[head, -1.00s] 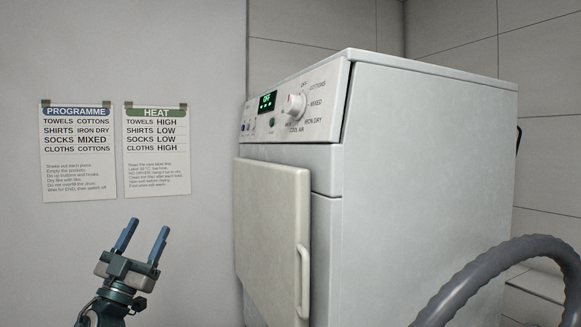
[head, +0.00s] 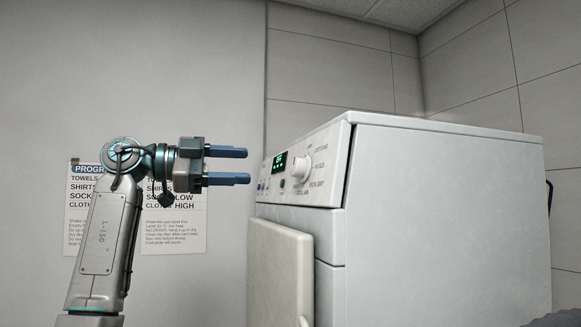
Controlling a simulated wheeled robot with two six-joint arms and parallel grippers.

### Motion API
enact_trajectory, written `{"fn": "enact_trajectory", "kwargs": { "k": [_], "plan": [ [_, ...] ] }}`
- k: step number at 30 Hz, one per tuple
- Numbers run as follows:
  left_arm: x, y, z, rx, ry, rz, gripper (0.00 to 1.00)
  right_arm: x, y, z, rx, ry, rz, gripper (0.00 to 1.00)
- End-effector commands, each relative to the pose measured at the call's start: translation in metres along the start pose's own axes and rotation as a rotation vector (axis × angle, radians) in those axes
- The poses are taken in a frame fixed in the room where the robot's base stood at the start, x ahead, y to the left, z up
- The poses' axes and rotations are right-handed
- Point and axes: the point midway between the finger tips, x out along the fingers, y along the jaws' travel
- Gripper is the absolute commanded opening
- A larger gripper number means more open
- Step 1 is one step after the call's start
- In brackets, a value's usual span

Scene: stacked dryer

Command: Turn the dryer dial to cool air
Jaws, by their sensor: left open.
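The white dryer (head: 440,220) stands at centre right, its control panel facing left. The round white dial (head: 301,168) is on that panel, with labels around it including COTTONS, MIXED, IRON DRY and COOL AIR. I cannot tell which label the dial points to. A small green-lit display (head: 280,162) is left of the dial. My left gripper (head: 246,166) is open and empty, with its two blue fingers pointing right at about dial height. In the picture it is left of the panel, apart from the dial. My right gripper is not in view.
Two wall notices, PROGRAMME (head: 78,210) and HEAT (head: 180,232), are partly hidden behind my left arm. The dryer's closed door with its handle (head: 303,321) is below the panel. A grey hose (head: 545,322) shows at the lower right edge.

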Motion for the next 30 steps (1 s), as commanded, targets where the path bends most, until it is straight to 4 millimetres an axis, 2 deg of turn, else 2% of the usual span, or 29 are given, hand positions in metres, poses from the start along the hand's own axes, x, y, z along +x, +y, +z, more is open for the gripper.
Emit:
{"fn": "enact_trajectory", "kwargs": {
  "k": [12,15,21,29,30],
  "plan": [
    [0.074,-0.002,-0.003,0.000,0.004,0.002,0.59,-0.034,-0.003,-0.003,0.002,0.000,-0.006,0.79],
    [0.088,-0.002,-0.002,0.000,0.005,0.000,0.59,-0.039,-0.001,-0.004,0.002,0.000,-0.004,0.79],
    [0.102,0.000,0.000,0.000,0.003,-0.001,0.59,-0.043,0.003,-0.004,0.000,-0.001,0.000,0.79],
    [0.103,0.000,0.000,0.001,0.003,-0.002,0.59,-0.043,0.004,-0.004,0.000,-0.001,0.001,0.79],
    [0.103,0.000,0.000,0.001,0.003,-0.002,0.55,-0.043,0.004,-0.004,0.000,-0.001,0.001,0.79]
  ]
}}
